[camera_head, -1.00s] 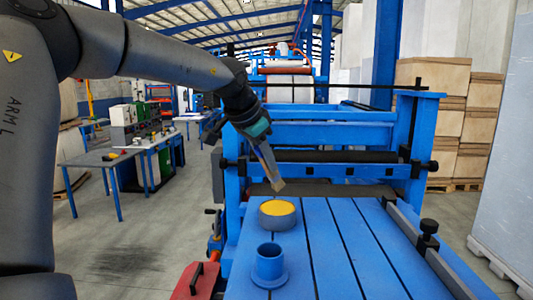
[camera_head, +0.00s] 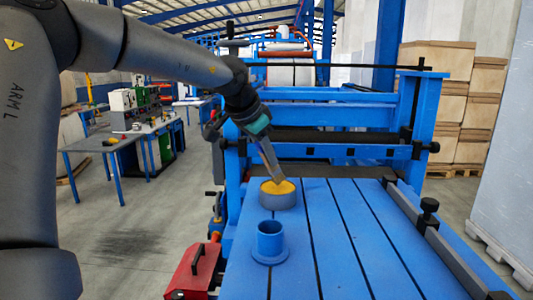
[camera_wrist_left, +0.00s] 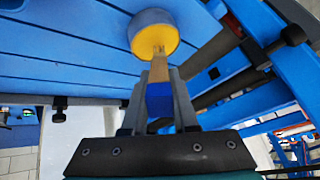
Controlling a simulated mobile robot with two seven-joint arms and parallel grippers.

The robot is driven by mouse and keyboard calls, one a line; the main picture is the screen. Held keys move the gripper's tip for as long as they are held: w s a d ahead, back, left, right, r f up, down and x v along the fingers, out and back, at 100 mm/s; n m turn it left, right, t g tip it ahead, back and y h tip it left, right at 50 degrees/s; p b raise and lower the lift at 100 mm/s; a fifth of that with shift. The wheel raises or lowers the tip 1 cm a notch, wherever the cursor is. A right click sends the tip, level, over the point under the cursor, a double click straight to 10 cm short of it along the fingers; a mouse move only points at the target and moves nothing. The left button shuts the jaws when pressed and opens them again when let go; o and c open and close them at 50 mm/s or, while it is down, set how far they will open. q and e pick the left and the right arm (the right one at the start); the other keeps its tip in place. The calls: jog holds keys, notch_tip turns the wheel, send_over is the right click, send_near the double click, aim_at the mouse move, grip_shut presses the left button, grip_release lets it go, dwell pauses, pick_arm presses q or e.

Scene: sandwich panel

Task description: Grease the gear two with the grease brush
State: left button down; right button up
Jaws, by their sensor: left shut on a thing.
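My left gripper (camera_head: 267,158) is shut on the grease brush (camera_wrist_left: 159,98). The brush has a blue handle and a tan end. The brush points down at the round grey tin of yellow grease (camera_head: 268,187) on the blue table. In the left wrist view the brush end overlaps the yellow grease (camera_wrist_left: 150,20) and appears to touch it; the exact depth is unclear. A blue flanged cup (camera_head: 270,242) stands empty nearer to me. I cannot make out gear two in these frames. My right gripper is not in view.
The blue slatted table (camera_head: 335,240) is mostly clear. A grey rail with a black knob (camera_head: 428,212) runs along its right side. A blue frame with rollers (camera_head: 330,150) stands behind. A red box (camera_head: 194,272) is at the front left.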

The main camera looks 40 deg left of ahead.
pick_arm(q)
jog(key=shift+f+b, duration=0.55)
jog(key=shift+b, duration=0.25)
dwell(0.7)
dwell(0.5)
jog(key=shift+r+p, duration=1.55)
jog(key=shift+r, duration=1.95)
